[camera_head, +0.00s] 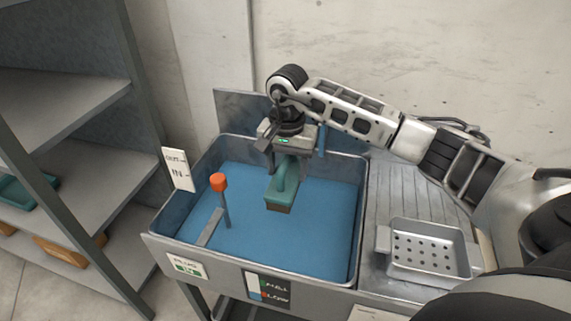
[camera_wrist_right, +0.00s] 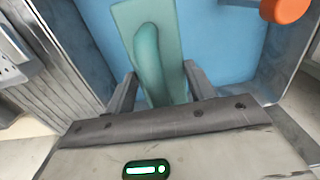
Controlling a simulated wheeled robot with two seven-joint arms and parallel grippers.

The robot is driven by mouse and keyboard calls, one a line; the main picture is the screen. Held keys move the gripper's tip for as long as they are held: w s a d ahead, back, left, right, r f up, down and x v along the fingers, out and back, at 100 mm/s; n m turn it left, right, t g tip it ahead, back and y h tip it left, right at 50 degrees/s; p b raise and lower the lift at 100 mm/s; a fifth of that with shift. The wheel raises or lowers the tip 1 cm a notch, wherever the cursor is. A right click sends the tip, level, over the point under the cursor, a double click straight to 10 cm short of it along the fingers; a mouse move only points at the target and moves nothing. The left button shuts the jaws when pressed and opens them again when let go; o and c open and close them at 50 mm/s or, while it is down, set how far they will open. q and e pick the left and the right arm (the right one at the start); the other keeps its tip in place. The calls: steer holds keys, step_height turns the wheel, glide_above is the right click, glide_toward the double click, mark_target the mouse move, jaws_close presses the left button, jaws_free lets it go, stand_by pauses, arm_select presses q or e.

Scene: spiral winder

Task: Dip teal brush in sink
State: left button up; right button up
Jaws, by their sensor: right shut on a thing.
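The teal brush (camera_head: 281,188) has a teal block with a raised handle and brown bristles on its underside. My right gripper (camera_head: 287,158) is shut on the brush and holds it over the blue water of the sink (camera_head: 362,215). The bristle end points down, close to the water; I cannot tell if it touches. In the right wrist view the brush (camera_wrist_right: 150,50) lies between the two fingers (camera_wrist_right: 160,88). My left gripper is not in view.
An orange-topped post (camera_head: 218,183) stands in the sink's left part. A white sign (camera_head: 178,169) rises at its left rim. A perforated metal tray (camera_head: 428,250) sits on the drainboard at right. Grey shelves (camera_head: 60,145) stand at left.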

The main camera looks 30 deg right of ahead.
steer(key=shift+f, duration=0.35)
step_height(320, 180, down, 6)
steer(key=b, duration=0.3)
steer(key=shift+a+f, duration=0.1)
steer(key=shift+f, duration=0.1)
step_height(320, 180, down, 9)
steer(key=b, duration=0.5)
steer(key=shift+r+b, duration=0.1)
steer(key=shift+b, duration=0.2)
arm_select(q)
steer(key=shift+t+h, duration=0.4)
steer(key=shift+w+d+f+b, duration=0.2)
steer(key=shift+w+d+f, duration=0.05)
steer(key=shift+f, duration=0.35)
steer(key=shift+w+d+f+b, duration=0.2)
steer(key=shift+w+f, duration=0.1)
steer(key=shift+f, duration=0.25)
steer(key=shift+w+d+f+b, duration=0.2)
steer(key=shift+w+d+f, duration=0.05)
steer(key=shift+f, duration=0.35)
arm_select(e)
steer(key=shift+f, duration=0.7)
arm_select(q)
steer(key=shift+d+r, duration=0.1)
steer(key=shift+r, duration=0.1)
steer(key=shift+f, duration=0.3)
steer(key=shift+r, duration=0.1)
arm_select(e)
steer(key=shift+r, duration=0.1)
